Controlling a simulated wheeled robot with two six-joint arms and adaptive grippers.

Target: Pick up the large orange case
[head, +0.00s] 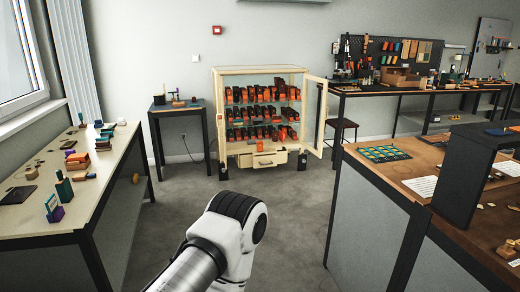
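I cannot make out one large orange case for certain. Several orange-and-black items (262,112) stand in rows on the shelves of a cream cabinet (262,71) at the back wall; they are too small to tell apart. An orange-brown item (402,76) lies on the back workbench to the right. A white and dark arm link of mine crosses the bottom middle. Neither of my grippers shows, so I cannot see whether they hold anything.
A long table (22,222) with small objects runs along the left. A small dark table (183,107) stands left of the cabinet. The cabinet's right door (316,112) stands open. A wooden-topped bench (403,170) fills the right. Grey floor (290,205) between is clear.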

